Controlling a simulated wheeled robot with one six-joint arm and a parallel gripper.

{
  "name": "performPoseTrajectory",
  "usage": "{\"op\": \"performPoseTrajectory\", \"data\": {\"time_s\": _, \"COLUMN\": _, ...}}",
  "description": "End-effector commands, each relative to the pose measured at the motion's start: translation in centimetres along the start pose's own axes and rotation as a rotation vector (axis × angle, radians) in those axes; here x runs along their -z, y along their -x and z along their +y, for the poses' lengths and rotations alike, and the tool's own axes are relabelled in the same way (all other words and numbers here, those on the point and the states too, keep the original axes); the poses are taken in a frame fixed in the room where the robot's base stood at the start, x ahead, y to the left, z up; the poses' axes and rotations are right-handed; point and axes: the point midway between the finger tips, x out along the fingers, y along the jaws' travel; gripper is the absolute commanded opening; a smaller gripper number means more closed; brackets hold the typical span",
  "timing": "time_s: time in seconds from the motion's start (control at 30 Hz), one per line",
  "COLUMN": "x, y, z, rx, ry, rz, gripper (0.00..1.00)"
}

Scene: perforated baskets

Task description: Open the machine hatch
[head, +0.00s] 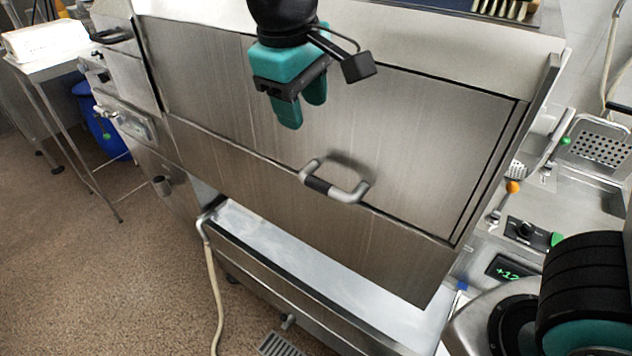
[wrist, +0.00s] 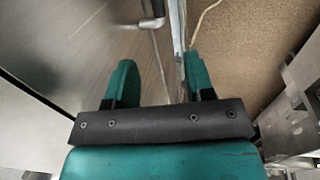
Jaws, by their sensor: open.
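The machine hatch (head: 420,130) is a brushed-steel panel on the front of a large steel machine, and it looks shut, lying in its frame. Its handle (head: 352,195) is a grey bar with a dark middle section, fixed near the hatch's lower edge. My gripper (head: 303,112) is teal and black, open and empty. It is in front of the hatch's upper left part, above and left of the handle and apart from it. In the wrist view, my gripper's two teal fingers (wrist: 158,68) are spread, and part of the handle (wrist: 151,22) shows beyond them near the top edge.
A long steel trough (head: 290,250) runs below the hatch. A hose (head: 213,290) hangs at its left end. A blue bin (head: 100,125) and a side table (head: 60,50) stand at left. A perforated metal basket (head: 600,145) is at right. The floor at lower left is clear.

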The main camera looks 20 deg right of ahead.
Motion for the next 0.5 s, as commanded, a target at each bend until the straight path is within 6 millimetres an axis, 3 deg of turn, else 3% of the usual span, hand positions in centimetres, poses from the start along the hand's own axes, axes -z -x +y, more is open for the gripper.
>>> {"op": "performPoseTrajectory", "data": {"time_s": 0.17, "x": -0.7, "y": -2.2, "z": 0.3, "rx": 0.001, "ry": -0.003, "rz": 0.000, "gripper": 0.48}}
{"op": "performPoseTrajectory", "data": {"time_s": 0.5, "x": -0.6, "y": -10.0, "z": 0.3, "rx": 0.002, "ry": -0.003, "rz": -0.003, "gripper": 0.48}}
